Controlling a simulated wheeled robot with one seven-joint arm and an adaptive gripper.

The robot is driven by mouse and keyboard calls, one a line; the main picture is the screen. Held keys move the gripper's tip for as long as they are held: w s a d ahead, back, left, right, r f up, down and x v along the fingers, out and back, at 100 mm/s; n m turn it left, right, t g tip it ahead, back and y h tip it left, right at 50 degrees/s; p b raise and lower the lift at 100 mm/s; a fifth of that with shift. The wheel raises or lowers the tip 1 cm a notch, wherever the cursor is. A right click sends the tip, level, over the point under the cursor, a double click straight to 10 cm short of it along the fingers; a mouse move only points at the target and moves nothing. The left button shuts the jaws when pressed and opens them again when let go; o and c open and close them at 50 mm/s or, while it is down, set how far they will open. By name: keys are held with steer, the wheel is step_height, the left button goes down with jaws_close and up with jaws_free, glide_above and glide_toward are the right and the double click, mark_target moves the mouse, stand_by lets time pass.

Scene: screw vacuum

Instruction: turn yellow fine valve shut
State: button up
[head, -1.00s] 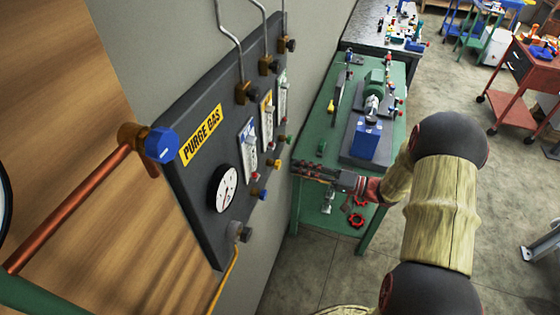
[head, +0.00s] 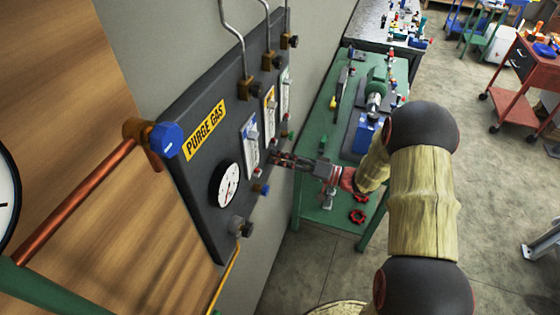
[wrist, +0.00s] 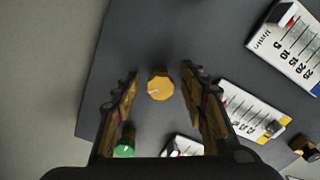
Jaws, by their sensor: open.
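The yellow fine valve knob (wrist: 160,86) shows in the wrist view as a faceted yellow knob with a pale mark, on the dark panel (wrist: 147,30). My gripper (wrist: 160,74) is open, with one finger on each side of the knob and a visible gap on both sides. How deep the knob sits between the fingers I cannot tell. In the head view my gripper (head: 274,160) is at the panel's lower right part and hides the yellow knob.
A green knob (wrist: 124,144) is close to my left finger in the wrist view. White flowmeters (wrist: 290,40) are on the panel to the right. In the head view, a blue knob (head: 166,140), a gauge (head: 228,184) and a green bench (head: 312,205) are nearby.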

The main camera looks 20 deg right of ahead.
steer(key=shift+c, duration=0.4)
jaws_close()
